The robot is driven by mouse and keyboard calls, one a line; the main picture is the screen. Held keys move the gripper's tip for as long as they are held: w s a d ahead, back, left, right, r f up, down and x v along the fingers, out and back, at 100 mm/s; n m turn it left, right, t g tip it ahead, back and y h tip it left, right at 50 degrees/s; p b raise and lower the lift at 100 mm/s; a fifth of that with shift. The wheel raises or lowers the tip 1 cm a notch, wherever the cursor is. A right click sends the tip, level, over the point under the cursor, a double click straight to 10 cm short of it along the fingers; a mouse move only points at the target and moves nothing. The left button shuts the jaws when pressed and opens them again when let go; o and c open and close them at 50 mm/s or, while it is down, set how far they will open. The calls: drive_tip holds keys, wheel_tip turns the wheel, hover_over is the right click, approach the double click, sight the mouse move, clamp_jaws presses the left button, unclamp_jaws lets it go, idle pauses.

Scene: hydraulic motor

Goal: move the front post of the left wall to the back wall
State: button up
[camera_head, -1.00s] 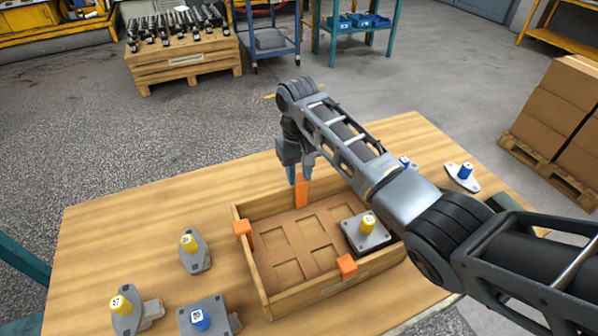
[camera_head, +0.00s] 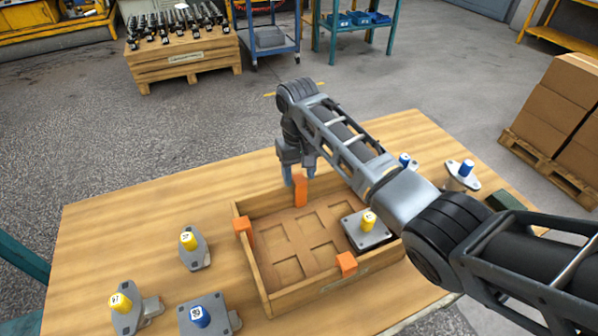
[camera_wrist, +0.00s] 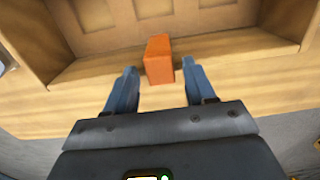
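The crate (camera_head: 259,276) is a shallow wooden box on the table. An orange post (camera_head: 301,191) stands at its back wall, and it also shows in the wrist view (camera_wrist: 158,60). My gripper (camera_head: 299,175) is at this post, with its two blue-grey fingers apart. In the wrist view, my open gripper (camera_wrist: 156,78) has a finger on each side of the post, with gaps visible. Another orange post (camera_head: 243,229) sits on the left wall, toward its back end. A third orange post (camera_head: 347,264) sits on the front wall.
A grey flanged part with a yellow cap (camera_head: 367,228) lies inside the crate at right. Several capped parts, such as a blue-capped one (camera_head: 203,318), lie left of the crate. Blue-capped parts (camera_head: 463,174) are at the table's right. Bare table (camera_head: 130,220) lies at back left.

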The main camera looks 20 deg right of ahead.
drive_tip(key=shift+o, duration=0.5)
drive_tip(key=shift+w+r+b, duration=0.1)
drive_tip(key=shift+r+b, duration=0.25)
drive_tip(key=shift+r, duration=3.55)
